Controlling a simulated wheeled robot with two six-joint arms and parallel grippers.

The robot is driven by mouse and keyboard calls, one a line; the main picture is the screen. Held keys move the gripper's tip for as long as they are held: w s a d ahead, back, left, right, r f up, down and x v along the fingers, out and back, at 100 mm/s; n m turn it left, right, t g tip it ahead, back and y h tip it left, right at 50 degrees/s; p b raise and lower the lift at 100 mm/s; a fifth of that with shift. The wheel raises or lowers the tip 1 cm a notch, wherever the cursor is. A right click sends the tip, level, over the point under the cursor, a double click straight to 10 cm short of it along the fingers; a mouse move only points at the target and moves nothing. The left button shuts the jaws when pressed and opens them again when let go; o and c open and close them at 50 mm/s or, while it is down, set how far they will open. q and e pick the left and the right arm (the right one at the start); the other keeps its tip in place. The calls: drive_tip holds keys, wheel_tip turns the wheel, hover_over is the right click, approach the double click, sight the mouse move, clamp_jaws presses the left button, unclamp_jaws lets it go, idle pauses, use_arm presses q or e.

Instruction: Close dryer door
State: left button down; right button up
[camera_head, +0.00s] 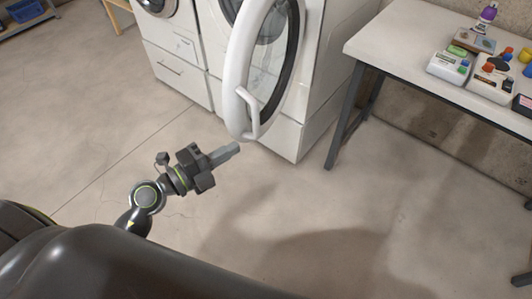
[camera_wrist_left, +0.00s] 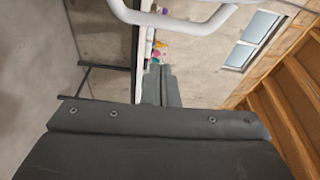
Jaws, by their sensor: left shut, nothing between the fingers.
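The dryer (camera_head: 338,22) is a white front-loading machine at the top centre of the head view. Its round door (camera_head: 234,75) stands wide open, with a white rim, a glass middle and a white handle (camera_head: 252,112) on its near edge. My left gripper (camera_head: 233,149) is shut and empty. It is just below the lower edge of the door in the head view; I cannot tell whether it touches. In the left wrist view, the shut fingers (camera_wrist_left: 160,84) point towards the white handle (camera_wrist_left: 175,20) across the top. My right gripper is not in view.
A white washer (camera_head: 170,50) stands left of the dryer. A white table (camera_head: 400,40) with dark legs stands on the right and carries several bottles and boxes (camera_head: 490,78). The concrete floor in front is clear. A blue bin (camera_head: 25,10) is at the far upper left.

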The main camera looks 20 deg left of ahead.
sight(255, 127)
use_arm(q)
drive_tip(key=shift+m, duration=0.7)
drive_tip(key=shift+w+a+r+p+x, duration=0.1)
drive_tip(key=shift+w+a+r+x, duration=0.1)
drive_tip(key=shift+x, duration=1.25)
drive_tip(key=shift+w+a+r+p+x, duration=0.1)
drive_tip(key=shift+a+r+x, duration=0.1)
drive_tip(key=shift+x, duration=1.2)
drive_tip(key=shift+w+a+r+p+x, duration=0.1)
drive_tip(key=shift+a+x, duration=0.05)
drive_tip(key=shift+x, duration=1.3)
drive_tip(key=shift+a, duration=0.1)
